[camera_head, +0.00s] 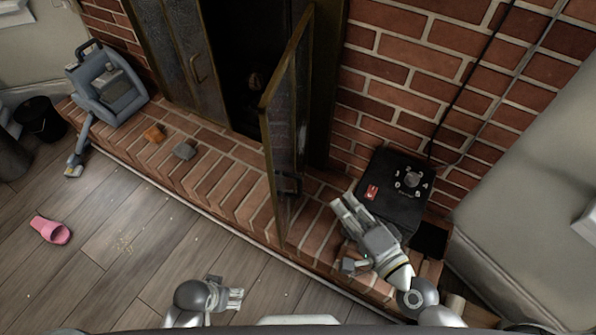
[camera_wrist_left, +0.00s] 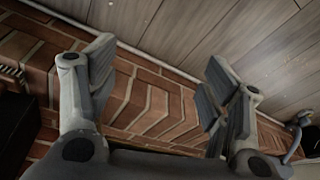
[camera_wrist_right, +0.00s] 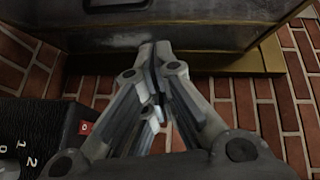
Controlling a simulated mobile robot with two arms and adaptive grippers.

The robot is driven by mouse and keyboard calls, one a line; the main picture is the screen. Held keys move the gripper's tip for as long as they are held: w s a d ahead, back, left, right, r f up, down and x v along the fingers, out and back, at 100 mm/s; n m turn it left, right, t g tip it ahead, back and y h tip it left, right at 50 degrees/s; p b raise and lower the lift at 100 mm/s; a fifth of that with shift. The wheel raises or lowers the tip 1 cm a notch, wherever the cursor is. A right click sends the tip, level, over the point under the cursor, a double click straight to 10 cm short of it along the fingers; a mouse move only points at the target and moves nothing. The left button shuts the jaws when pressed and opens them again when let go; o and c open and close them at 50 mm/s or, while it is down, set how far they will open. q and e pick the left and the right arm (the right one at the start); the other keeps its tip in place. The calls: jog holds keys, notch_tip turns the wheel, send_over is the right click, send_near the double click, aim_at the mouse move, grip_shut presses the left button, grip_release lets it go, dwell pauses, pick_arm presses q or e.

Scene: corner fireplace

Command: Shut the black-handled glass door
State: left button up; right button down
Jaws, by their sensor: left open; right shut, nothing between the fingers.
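The fireplace's glass door (camera_head: 287,120) stands swung out over the brick hearth, seen nearly edge-on in the head view. The other door leaf (camera_head: 190,50), with a loop handle, is in line with the front. My right gripper (camera_head: 341,204) is shut and empty, to the right of the open door and low above the hearth. In the right wrist view its fingertips (camera_wrist_right: 155,52) are close to a dark panel with a brass edge (camera_wrist_right: 230,62); I cannot tell if they touch. My left gripper (camera_head: 236,298) is open and empty, in front of the hearth.
A black box with dials (camera_head: 397,190) lies on the hearth beside my right gripper. A pink slipper (camera_head: 50,230) is on the floor. The brick hearth (camera_head: 225,185) left of the door is mostly clear.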

notch_tip(320, 180, up, 5)
jog(key=a+m+y, duration=0.1)
jog(key=p, duration=0.3)
send_near(285, 145)
jog(key=w+d, duration=0.2)
jog(key=w, duration=0.1)
pick_arm(q)
jog(key=s+f, duration=0.5)
jog(key=f, duration=0.5)
jog(key=shift+s+a+g, duration=0.3)
jog(key=shift+s+a, duration=0.05)
jog(key=shift+a, duration=0.05)
pick_arm(e)
jog(key=shift+t, duration=0.4)
jog(key=shift+w+a+f, duration=0.15)
jog(key=shift+w+a, duration=0.05)
jog(key=shift+a, duration=0.5)
jog(key=shift+w+a+f, duration=0.1)
jog(key=shift+w+a, duration=0.15)
jog(key=shift+a, duration=0.5)
jog(key=shift+w+a+f, duration=0.15)
jog(key=shift+w+a, duration=0.05)
jog(key=shift+a, duration=0.5)
pick_arm(q)
jog(key=shift+w, duration=0.1)
pick_arm(e)
jog(key=shift+a, duration=0.1)
